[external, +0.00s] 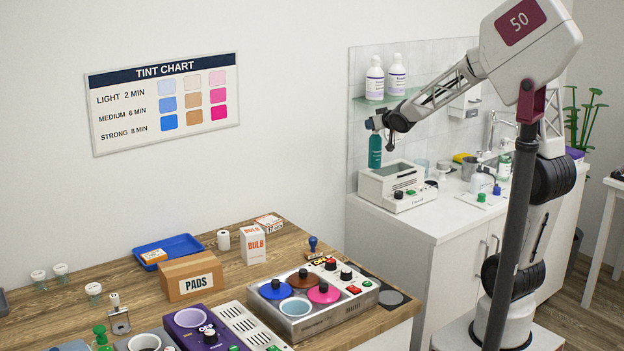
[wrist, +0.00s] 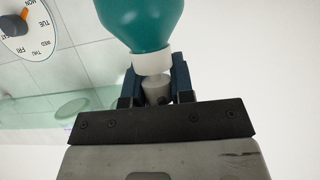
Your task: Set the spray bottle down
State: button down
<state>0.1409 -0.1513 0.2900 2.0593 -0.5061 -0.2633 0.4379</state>
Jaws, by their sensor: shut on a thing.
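The teal spray bottle (external: 375,151) is upright below my gripper (external: 375,125), by the tiled wall in the external view. In the wrist view, my gripper (wrist: 155,85) is shut on the neck of the spray bottle (wrist: 142,22), just by its white collar. The grey top sits between the two dark fingers, and the far end of the teal body runs out of the picture. In the external view the bottle's lower end is just above or behind a white device; I cannot tell whether it touches anything.
The white device (external: 398,186) stands on the white counter (external: 440,222) below the bottle. Two white bottles stand on a glass shelf (external: 405,97) above. Cups and small bottles crowd the counter's right. A weekday dial (wrist: 18,25) is on the tiled wall. A wooden table (external: 215,262) holds many items.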

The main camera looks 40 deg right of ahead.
jog(key=s+a+n+y, duration=0.2)
jog(key=s+a, duration=0.2)
jog(key=a, duration=0.7)
jog(key=s+a+n+y, duration=0.2)
jog(key=s+a, duration=0.2)
jog(key=a, duration=0.8)
jog(key=s+a+n+g+y, duration=0.3)
jog(key=s+a+n+y, duration=0.1)
jog(key=s+a, duration=1.1)
notch_tip(320, 180, down, 9)
jog(key=a, duration=0.1)
jog(key=shift+w, duration=0.4)
jog(key=shift+w+a, duration=0.1)
jog(key=shift+a, duration=0.05)
jog(key=w+a+f, duration=0.1)
jog(key=w+a, duration=0.7)
jog(key=w, duration=0.5)
jog(key=shift+w+f, duration=0.2)
jog(key=shift+w, duration=0.15)
